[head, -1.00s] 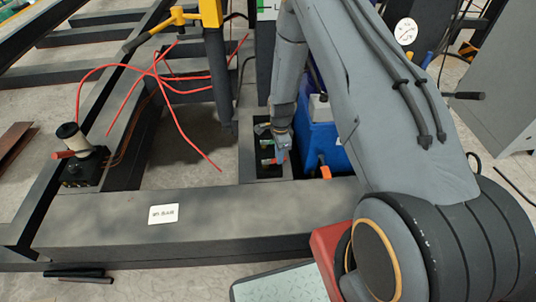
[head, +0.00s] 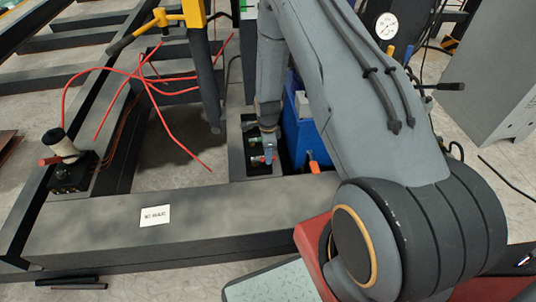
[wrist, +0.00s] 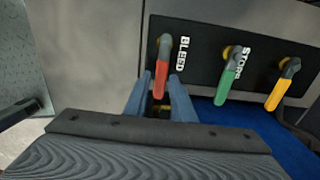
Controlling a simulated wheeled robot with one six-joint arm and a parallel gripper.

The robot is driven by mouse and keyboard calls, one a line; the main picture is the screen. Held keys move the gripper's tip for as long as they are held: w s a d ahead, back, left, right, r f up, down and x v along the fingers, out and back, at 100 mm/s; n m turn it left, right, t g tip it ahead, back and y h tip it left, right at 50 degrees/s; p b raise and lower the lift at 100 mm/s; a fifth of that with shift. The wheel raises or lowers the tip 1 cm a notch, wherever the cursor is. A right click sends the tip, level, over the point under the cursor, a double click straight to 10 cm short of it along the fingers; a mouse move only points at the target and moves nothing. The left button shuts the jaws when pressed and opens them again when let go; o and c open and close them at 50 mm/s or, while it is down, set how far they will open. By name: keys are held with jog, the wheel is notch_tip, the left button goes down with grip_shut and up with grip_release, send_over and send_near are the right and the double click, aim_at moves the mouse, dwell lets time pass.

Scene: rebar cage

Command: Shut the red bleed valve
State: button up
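The red bleed valve lever (wrist: 161,70) hangs downward from its pivot on a black panel, beside the label BLEED, in the wrist view. It shows small in the head view (head: 259,159). My gripper (wrist: 160,84) is open, with one blue finger on each side of the lever's lower end. Narrow gaps seem to show on both sides, and I cannot tell whether either finger touches it. In the head view my gripper (head: 268,151) is low over the valve panel and partly hides it.
A blue container (head: 305,138) stands close right of the panel. Red hoses (head: 165,115) and a hand pump (head: 65,160) lie left.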

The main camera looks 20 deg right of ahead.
jog(key=shift+o, duration=0.7)
jog(key=shift+d, duration=0.1)
notch_tip(320, 180, up, 8)
jog(key=shift+f, duration=0.1)
dwell(0.3)
